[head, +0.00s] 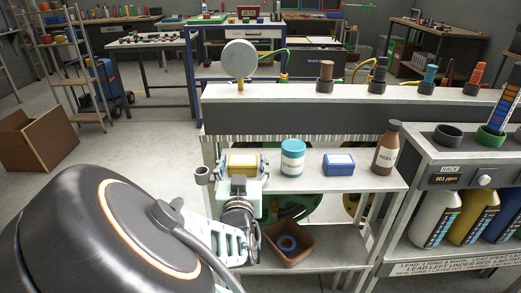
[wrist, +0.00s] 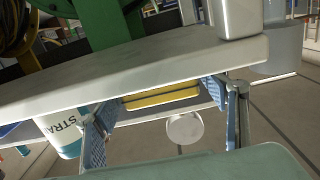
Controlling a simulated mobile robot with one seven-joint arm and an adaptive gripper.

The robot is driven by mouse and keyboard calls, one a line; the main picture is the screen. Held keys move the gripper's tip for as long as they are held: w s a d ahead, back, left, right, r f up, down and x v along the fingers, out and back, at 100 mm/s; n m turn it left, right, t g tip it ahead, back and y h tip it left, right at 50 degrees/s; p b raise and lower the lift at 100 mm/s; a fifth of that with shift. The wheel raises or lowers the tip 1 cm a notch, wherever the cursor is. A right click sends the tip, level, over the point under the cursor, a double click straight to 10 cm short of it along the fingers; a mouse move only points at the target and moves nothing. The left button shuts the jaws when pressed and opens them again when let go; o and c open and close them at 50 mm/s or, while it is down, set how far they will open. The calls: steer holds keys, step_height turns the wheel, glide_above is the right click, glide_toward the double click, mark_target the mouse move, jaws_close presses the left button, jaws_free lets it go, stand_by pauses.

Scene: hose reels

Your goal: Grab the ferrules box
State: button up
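A yellow box with a pale band (head: 242,160) sits at the left end of the white shelf; any lettering on it is unreadable. A blue box (head: 338,164) with a pale label, also unreadable, stands farther right, so I cannot confirm which is the ferrules box. My gripper (head: 243,168) is open, with one blue-padded finger on each side of the yellow box. In the wrist view the yellow box (wrist: 160,97) shows between the spread fingertips of my gripper (wrist: 163,104), with a visible gap at each side. Part of the box is hidden there.
A teal-and-white tub (head: 292,160) stands close right of my gripper, and a brown bottle (head: 386,148) farther right. The white shelf (head: 315,183) has a raised ledge (head: 300,93) behind. A brown bin (head: 290,248) is below. A small grey cup (head: 202,175) is at the left.

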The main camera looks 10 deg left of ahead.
steer(key=c, duration=1)
steer(key=shift+r, duration=0.15)
steer(key=shift+r+p, duration=0.9)
steer(key=shift+p, duration=0.05)
steer(key=s+d+r+p, duration=0.2)
steer(key=s+r+p, duration=0.9)
steer(key=p, duration=0.9)
steer(key=v, duration=0.2)
steer(key=shift+s, duration=0.4)
